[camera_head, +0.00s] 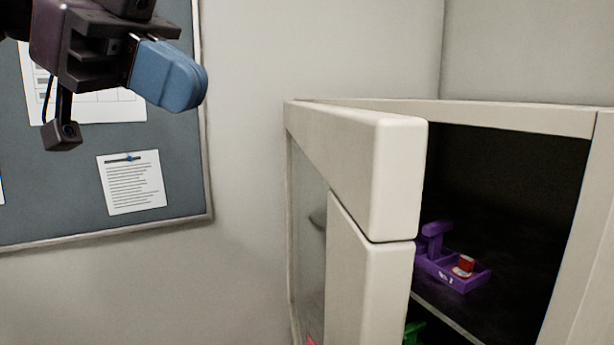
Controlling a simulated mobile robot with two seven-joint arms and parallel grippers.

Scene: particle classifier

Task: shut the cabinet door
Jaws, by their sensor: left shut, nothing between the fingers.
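The cabinet (580,121) is cream-coloured and stands at the right. Its door (385,180) is hinged on the left side and stands open, swung out toward me, with a glass panel in its frame. The dark inside shows to the right of the door. My left gripper (195,83), with blue fingers, is shut and empty at the upper left. It is apart from the door, up and to the left of it in the picture. My right gripper is not in view.
Inside the cabinet, a purple tray (478,280) with a red and white item (463,267) sits on a shelf. A green object (413,332) shows lower down. A grey notice board (80,190) with papers hangs on the left wall.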

